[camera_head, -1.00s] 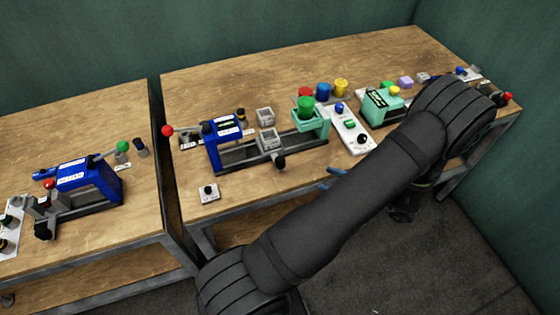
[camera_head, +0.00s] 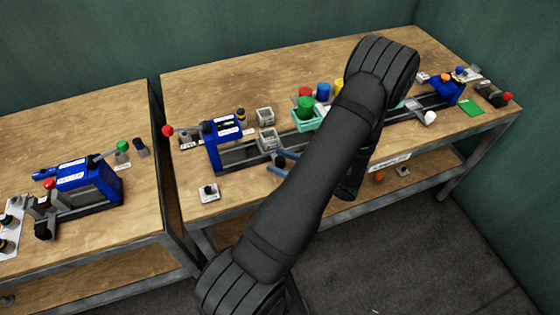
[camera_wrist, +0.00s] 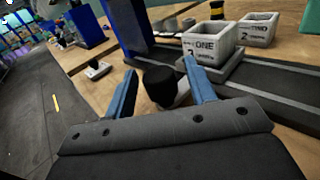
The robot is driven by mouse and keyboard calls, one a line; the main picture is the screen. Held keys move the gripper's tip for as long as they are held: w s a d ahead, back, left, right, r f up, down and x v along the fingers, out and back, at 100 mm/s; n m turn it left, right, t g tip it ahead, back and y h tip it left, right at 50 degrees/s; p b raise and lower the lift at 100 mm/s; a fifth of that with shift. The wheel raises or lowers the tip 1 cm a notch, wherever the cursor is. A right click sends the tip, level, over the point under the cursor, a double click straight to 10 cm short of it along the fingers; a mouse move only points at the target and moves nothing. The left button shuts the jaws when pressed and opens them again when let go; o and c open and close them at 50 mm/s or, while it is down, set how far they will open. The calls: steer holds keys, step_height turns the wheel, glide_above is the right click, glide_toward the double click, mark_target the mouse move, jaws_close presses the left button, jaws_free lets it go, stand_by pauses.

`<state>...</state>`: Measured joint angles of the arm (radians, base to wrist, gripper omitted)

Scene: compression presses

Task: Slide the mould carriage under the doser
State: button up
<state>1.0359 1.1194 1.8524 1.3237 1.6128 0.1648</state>
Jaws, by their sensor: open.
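The grey mould carriage (camera_wrist: 222,69) sits on a dark rail (camera_wrist: 275,85), with a grey mould marked ONE (camera_wrist: 207,48) on it. The carriage's black knob (camera_wrist: 160,84) shows between the fingers of my gripper (camera_wrist: 159,66) in the wrist view. My gripper is open; I cannot tell whether either finger touches the knob. In the head view my gripper's blue fingers (camera_head: 274,161) are at the front of the rail, beside the mould (camera_head: 267,139).
A blue press (camera_head: 222,140) stands at the rail's left end. A second mould marked TWO (camera_wrist: 259,29) is behind the rail. A small button box (camera_head: 208,193) sits near the table's front edge. Another press (camera_head: 446,91) is at the far right.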

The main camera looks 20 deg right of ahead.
steer(key=shift+w+a, duration=0.1)
steer(key=shift+c, duration=0.4)
jaws_close()
steer(key=d, duration=1.2)
steer(key=shift+d, duration=0.25)
steer(key=shift+c, duration=0.5)
jaws_free()
steer(key=shift+d, duration=0.1)
steer(key=shift+o, duration=0.9)
steer(key=v, duration=1.7)
steer(key=shift+r, duration=0.1)
